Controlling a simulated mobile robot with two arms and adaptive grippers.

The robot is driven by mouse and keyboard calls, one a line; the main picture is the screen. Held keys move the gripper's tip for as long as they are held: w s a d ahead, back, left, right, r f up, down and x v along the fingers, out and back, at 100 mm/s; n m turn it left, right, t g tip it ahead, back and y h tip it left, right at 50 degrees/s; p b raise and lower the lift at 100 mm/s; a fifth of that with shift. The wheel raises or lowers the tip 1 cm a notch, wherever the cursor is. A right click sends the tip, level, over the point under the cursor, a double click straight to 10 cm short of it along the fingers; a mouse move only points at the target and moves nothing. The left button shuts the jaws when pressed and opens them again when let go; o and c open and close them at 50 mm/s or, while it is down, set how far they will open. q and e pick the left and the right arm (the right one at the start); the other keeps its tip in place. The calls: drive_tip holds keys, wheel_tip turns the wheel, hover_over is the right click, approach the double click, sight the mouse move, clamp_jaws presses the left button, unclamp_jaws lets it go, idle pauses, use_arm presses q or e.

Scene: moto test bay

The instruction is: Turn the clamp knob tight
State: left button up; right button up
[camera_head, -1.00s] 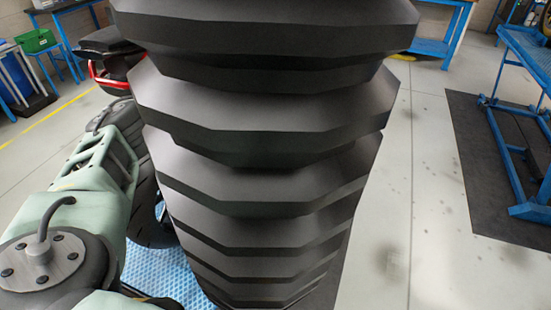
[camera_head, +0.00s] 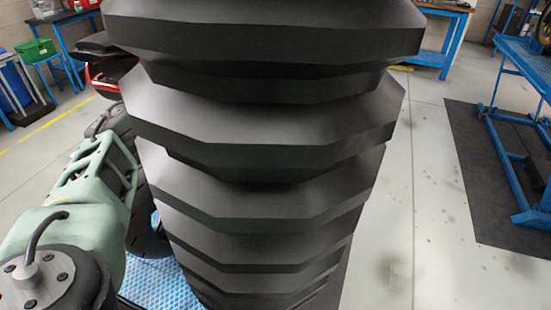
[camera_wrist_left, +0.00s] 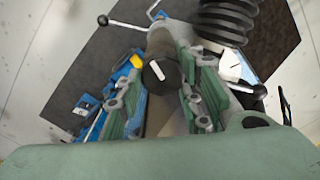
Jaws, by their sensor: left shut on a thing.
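In the left wrist view, the clamp knob (camera_wrist_left: 154,76) is a dark round cap with a white line across its face, slightly tilted. My left gripper (camera_wrist_left: 161,70) has its grey-green fingers on either side of the knob and is shut on it. Part of the knob's edge is hidden by the fingers. In the head view my left arm comes in from the left, but its gripper and the knob are hidden. My right gripper is not in view.
A large black ribbed body (camera_head: 265,130) blocks the middle of the head view. In the wrist view, a bar with a black end ball (camera_wrist_left: 103,20), a black coiled part (camera_wrist_left: 228,18) and a white dial (camera_wrist_left: 232,65) are close by. Open floor (camera_head: 425,170) lies right.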

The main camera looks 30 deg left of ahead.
sight(278, 160)
use_arm(q)
drive_tip(key=shift+w+r+m, duration=0.2)
drive_tip(key=shift+r+m, duration=0.1)
drive_tip(key=shift+m, duration=0.1)
drive_tip(key=o, duration=1)
drive_tip(key=shift+o, duration=0.3)
drive_tip(key=shift+w+d+f, duration=0.1)
drive_tip(key=shift+f, duration=0.1)
wheel_tip(278, 160, up, 12)
